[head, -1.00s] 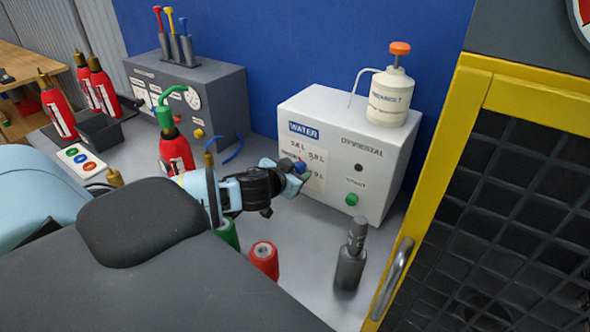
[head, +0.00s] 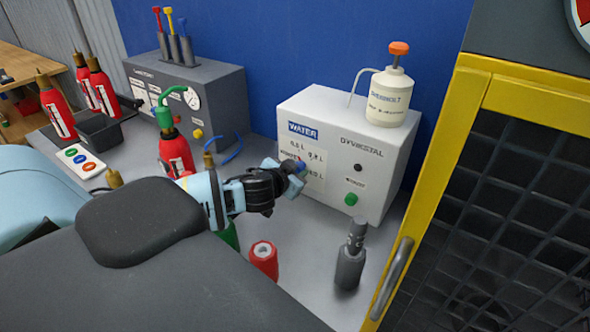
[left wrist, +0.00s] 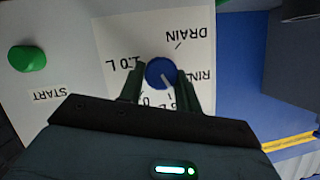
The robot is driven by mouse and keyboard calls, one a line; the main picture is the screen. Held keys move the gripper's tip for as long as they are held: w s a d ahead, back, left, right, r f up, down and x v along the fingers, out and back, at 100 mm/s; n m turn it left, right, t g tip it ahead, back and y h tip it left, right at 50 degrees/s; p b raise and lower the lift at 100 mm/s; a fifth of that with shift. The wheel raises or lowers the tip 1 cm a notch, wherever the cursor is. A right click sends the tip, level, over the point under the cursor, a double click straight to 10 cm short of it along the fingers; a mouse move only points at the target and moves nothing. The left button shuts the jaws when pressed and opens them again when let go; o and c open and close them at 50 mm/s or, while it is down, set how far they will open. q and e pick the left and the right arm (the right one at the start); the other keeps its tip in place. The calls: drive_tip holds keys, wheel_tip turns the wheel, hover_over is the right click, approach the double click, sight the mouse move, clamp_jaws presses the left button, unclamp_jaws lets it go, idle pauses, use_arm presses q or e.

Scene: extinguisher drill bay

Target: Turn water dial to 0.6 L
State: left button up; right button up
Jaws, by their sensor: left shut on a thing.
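The water dial is a blue knob (left wrist: 160,73) with a white pointer line, on the front of the white WATER box (head: 312,113). My left gripper (head: 297,177) is shut on it, one finger on each side in the left wrist view (left wrist: 160,87). That view is upside down; the pointer slants down and slightly right, toward the scale's lower labels, which the fingers partly cover. DRAIN and 1.0 L are readable there; I cannot tell exactly which mark the pointer meets. In the head view the hand hides most of the dial. My right gripper is out of view.
A green START button (head: 351,199) is right of the dial. A white pump bottle (head: 390,98) stands on the box. A red cylinder (head: 263,259) and a dark grey one (head: 350,262) stand in front. A yellow-framed mesh door (head: 462,115) closes off the right.

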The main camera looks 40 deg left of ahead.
use_arm(q)
drive_tip(key=shift+m+y, duration=0.5)
drive_tip(key=shift+m, duration=0.2)
drive_tip(key=o, duration=1)
drive_tip(key=shift+c, duration=0.2)
drive_tip(key=v, duration=0.8)
drive_tip(key=shift+w+f, duration=0.1)
